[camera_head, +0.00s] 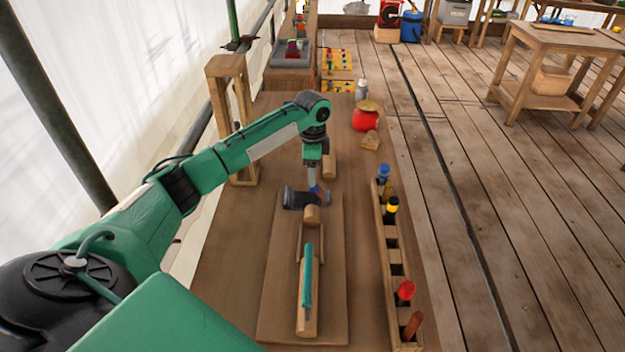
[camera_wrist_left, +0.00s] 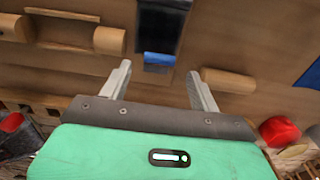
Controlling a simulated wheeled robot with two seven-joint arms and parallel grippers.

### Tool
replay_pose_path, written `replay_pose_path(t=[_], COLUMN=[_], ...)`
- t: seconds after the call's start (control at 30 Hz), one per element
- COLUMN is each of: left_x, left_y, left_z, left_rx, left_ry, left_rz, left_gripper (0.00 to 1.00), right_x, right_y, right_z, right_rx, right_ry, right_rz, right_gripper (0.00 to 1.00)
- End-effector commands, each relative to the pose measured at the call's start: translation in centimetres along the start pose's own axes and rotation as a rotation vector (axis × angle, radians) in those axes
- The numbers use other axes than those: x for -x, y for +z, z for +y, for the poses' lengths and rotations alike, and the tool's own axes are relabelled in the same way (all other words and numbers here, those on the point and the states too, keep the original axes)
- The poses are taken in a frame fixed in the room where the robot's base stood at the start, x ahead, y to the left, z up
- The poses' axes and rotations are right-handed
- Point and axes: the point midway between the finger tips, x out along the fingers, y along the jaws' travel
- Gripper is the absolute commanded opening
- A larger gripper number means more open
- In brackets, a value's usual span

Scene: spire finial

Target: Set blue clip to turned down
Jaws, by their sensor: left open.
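A blue clip (camera_wrist_left: 158,59) shows as a small blue patch on the end of a dark piece (camera_wrist_left: 163,25) in the left wrist view. In the head view, a small blue bit (camera_head: 315,188) shows beside a dark block (camera_head: 294,199) on the wooden board. My left gripper (camera_head: 313,184) points down just over it. In the wrist view the fingers of my left gripper (camera_wrist_left: 158,68) are apart, with the blue patch between them. I cannot tell whether they touch it. The clip's exact position is too small to tell. My right gripper is out of view.
A wooden board (camera_head: 275,315) carries a wooden part with a green bar (camera_head: 308,275). A rack (camera_head: 397,270) with several coloured-handled tools stands to the right. A red pot (camera_head: 366,119) and a wooden frame (camera_head: 229,66) stand farther back.

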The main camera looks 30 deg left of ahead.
Motion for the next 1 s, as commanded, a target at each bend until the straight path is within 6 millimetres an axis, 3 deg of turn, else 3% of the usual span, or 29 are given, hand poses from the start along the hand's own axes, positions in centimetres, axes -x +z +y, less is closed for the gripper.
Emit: replay_pose_path(t=[0.1,0.3,0.67,0.77,0.9,1.0], left_x=[-2.2,-4.6,-5.3,-5.3,-5.2,-5.2], left_y=[0.1,0.0,0.0,0.0,0.0,0.0], left_z=[0.0,0.0,0.0,0.0,0.0,0.0], left_rx=[0.000,0.000,-0.001,0.000,0.000,0.000], left_ry=[0.002,0.001,-0.001,-0.001,-0.001,-0.001], left_rz=[-0.002,-0.001,0.001,0.001,0.000,0.001], left_gripper=[0.63,0.63,0.63,0.49,0.21,0.18], right_x=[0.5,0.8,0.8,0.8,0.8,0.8], right_y=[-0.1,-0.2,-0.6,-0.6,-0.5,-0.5], right_z=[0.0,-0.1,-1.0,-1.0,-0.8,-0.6], right_rx=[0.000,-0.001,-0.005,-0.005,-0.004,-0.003], right_ry=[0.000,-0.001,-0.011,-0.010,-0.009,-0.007], right_rz=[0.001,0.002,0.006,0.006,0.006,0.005], right_gripper=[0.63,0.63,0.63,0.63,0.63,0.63])
